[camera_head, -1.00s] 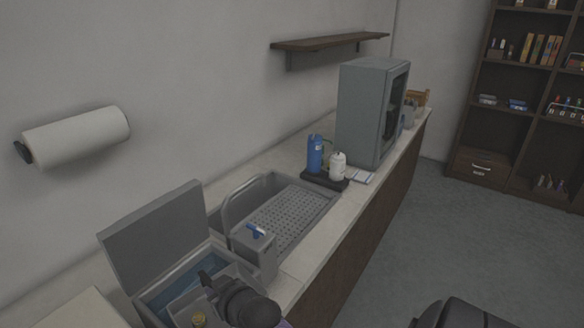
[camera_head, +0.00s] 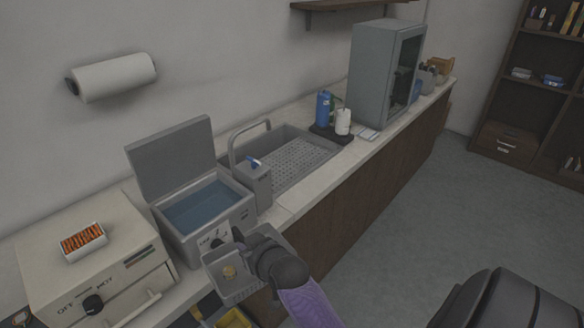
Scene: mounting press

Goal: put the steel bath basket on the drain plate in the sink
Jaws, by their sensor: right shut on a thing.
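The steel bath basket (camera_head: 236,290) is a grey open box with a small brass-coloured piece (camera_head: 229,271) in it. It hangs in front of the water bath, near the counter's front edge. My right gripper (camera_head: 240,246) is shut on the basket; its fingertips are partly hidden and dark against it. The sink (camera_head: 320,142) lies beyond the bath, up and to the right of the basket. The perforated drain plate (camera_head: 300,160) in it is bare. My left gripper is not in view.
The water bath (camera_head: 196,244) has its lid (camera_head: 172,158) open and blue water inside. Bottles (camera_head: 342,122) stand beyond the sink. A mounting press (camera_head: 120,285) is at left; a yellow container (camera_head: 232,318) is below.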

